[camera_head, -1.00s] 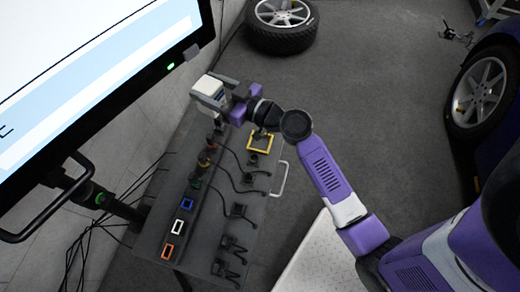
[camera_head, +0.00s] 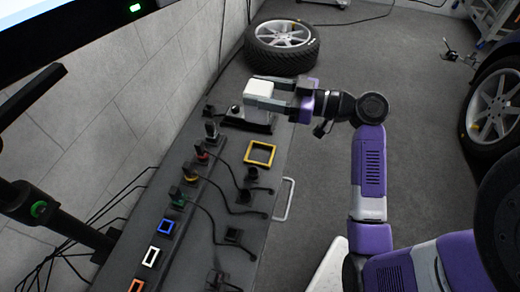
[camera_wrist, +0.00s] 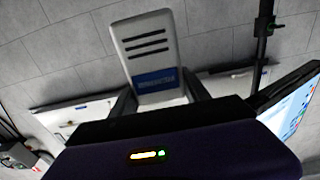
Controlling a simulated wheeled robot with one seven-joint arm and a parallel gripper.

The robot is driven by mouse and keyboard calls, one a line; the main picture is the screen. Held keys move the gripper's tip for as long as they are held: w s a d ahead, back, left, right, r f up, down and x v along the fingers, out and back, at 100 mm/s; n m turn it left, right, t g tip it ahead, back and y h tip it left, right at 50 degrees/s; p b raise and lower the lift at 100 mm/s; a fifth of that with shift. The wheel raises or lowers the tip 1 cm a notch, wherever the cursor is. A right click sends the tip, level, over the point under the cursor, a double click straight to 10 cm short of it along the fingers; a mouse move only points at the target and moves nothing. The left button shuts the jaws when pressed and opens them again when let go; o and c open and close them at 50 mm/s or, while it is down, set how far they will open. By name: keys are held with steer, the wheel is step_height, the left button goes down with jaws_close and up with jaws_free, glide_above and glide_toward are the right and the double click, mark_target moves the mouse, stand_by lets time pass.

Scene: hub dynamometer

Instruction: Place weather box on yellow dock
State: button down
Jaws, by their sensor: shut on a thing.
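The weather box, a white box, is held between the jaws of my gripper (camera_head: 268,95) over the far end of the dark bench. The white weather box (camera_head: 262,88) shows between the fingers in the head view. In the wrist view the weather box (camera_wrist: 148,50) shows a pale face with dark slots and a blue label, with a dark finger on each side. The yellow dock (camera_head: 260,153) is a square yellow frame on the bench, nearer than the gripper and empty. The box is above and beyond it, apart from it.
The bench (camera_head: 165,200) also carries blue (camera_head: 167,227), white (camera_head: 150,257) and orange frames (camera_head: 136,286), and several cabled connectors. A monitor on a stand (camera_head: 40,210) is at the left. A wheel (camera_head: 283,45) lies on the floor beyond. A bench handle (camera_head: 287,199) sticks out to the right.

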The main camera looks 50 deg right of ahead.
step_height(320, 180, down, 18)
steer(key=b, duration=0.5)
steer(key=shift+r, duration=0.15)
steer(key=shift+f, duration=0.25)
steer(key=c, duration=0.5)
jaws_free()
steer(key=shift+r, duration=0.1)
steer(key=shift+r, duration=0.1)
steer(key=p+v, duration=0.2)
steer(key=v, duration=1)
